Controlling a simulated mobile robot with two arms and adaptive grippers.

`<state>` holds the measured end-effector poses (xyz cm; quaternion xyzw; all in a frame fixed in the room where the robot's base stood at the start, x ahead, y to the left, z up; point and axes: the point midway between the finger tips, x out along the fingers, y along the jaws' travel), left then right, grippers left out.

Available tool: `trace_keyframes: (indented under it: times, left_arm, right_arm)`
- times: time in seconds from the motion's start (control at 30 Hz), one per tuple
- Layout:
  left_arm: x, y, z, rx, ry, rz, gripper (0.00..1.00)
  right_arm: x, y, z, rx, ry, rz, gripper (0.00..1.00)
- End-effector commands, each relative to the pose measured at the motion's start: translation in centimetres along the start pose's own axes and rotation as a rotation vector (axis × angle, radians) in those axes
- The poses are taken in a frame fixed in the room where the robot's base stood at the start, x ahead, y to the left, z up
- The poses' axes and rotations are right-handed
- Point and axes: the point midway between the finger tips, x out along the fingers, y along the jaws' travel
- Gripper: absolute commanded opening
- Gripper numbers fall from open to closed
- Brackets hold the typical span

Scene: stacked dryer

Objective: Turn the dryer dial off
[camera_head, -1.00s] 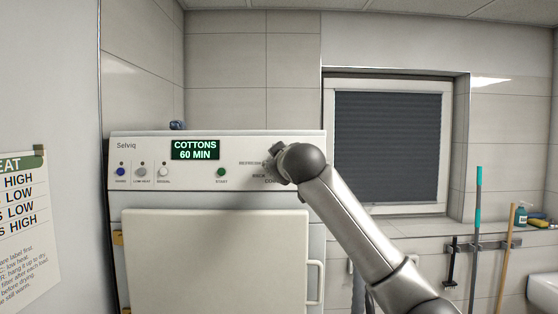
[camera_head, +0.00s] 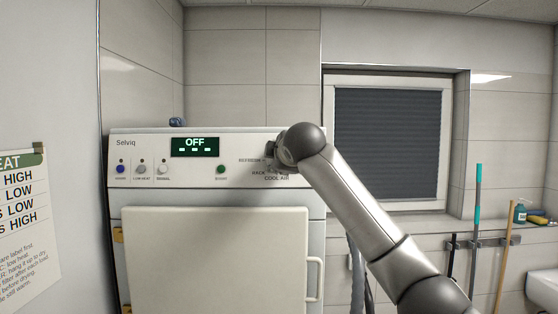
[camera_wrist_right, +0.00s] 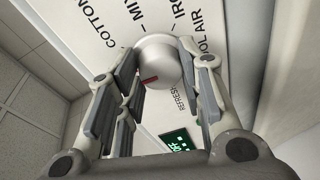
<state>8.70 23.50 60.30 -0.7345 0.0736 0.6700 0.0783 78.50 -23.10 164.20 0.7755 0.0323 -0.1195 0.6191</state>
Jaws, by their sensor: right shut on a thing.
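The white dryer (camera_head: 240,195) stands at the left of the head view, and its display (camera_head: 195,146) reads OFF. The display also shows partly in the right wrist view (camera_wrist_right: 178,143). The round silvery dial (camera_wrist_right: 158,62) with a red mark sits between the fingers of my right gripper (camera_wrist_right: 161,55), which is shut on it. Printed programme names surround the dial, some covered by the fingers. In the head view my right gripper (camera_head: 273,153) is at the right of the panel, and my wrist hides most of the dial. My left gripper is out of view.
The dryer door (camera_head: 215,260) is closed, with a handle (camera_head: 315,279) on its right side. Several buttons line the panel, including a green one (camera_head: 221,169). A dark-blinded window (camera_head: 390,145) and a tool rack (camera_head: 480,243) are to the right.

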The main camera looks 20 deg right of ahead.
Motion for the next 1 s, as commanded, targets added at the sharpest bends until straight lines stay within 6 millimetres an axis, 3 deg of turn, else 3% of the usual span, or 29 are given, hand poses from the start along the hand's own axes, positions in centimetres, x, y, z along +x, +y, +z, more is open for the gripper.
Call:
trace_keyframes:
  times: [0.53,0.57,0.73,1.0]
  left_arm:
    - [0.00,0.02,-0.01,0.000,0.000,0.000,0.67]
    - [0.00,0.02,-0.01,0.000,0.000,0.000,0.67]
    - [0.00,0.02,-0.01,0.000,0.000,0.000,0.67]
    - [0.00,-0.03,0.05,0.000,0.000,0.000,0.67]
  right_arm:
    - [0.00,-0.02,-0.11,-0.030,-0.001,-0.005,0.11]
    - [0.00,-0.02,-0.11,-0.030,-0.001,-0.005,0.36]
    - [0.00,-0.02,-0.09,-0.029,-0.001,-0.005,0.58]
    - [0.00,-0.01,-0.04,-0.028,-0.002,-0.005,0.58]
